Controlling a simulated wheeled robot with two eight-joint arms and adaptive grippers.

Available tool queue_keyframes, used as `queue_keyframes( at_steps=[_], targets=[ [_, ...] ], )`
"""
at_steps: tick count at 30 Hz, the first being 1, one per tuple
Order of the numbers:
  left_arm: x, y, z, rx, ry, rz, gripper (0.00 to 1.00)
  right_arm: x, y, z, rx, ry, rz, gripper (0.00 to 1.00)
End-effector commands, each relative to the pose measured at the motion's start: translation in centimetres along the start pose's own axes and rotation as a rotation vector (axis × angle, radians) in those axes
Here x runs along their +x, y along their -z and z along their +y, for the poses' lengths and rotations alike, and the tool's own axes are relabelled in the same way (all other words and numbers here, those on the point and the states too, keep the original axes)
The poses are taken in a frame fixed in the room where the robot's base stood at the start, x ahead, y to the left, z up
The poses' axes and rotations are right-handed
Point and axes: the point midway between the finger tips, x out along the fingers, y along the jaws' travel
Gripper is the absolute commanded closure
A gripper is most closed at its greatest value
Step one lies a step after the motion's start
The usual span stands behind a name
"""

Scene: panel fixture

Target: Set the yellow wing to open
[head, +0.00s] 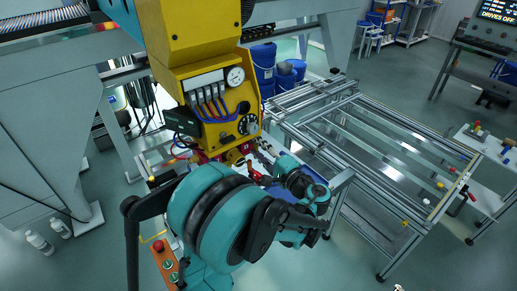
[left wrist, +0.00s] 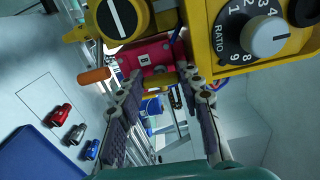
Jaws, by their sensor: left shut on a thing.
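The yellow wing (left wrist: 161,82) shows in the left wrist view as a short yellow bar in front of a red plate (left wrist: 152,56) with a small white label. My left gripper (left wrist: 160,88) has its two fingertips at the ends of this bar and is shut on it. The wing's exact angle is hard to tell. My right gripper is not in view.
Just above the gripper are a black dial with a white line (left wrist: 124,16) and a numbered ratio dial (left wrist: 262,35). An orange-tipped handle (left wrist: 94,76) is close on the left. A metal frame table (head: 370,150) stands right of the fixture.

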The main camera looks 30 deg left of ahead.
Motion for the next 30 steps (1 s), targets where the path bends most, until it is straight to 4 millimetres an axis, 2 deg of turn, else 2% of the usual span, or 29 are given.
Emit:
queue_keyframes(
  at_steps=[9,21,22,23,24,30],
  targets=[
    [-0.01,-0.02,0.09,-0.068,-0.002,0.000,0.93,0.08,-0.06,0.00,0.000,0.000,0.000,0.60],
    [-0.01,-0.03,0.10,-0.072,-0.002,0.000,0.93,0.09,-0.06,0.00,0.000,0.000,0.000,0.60],
    [-0.01,-0.03,0.10,-0.071,-0.002,0.000,0.56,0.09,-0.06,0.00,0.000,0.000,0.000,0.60],
    [-0.01,-0.03,0.09,-0.071,-0.002,0.000,0.48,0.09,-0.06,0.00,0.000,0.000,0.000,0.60],
    [-0.01,-0.03,0.08,-0.071,-0.001,0.000,0.43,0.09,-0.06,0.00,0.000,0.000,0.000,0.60],
    [-0.01,-0.01,0.04,-0.070,0.000,0.000,0.43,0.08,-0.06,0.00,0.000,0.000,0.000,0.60]
  ],
)
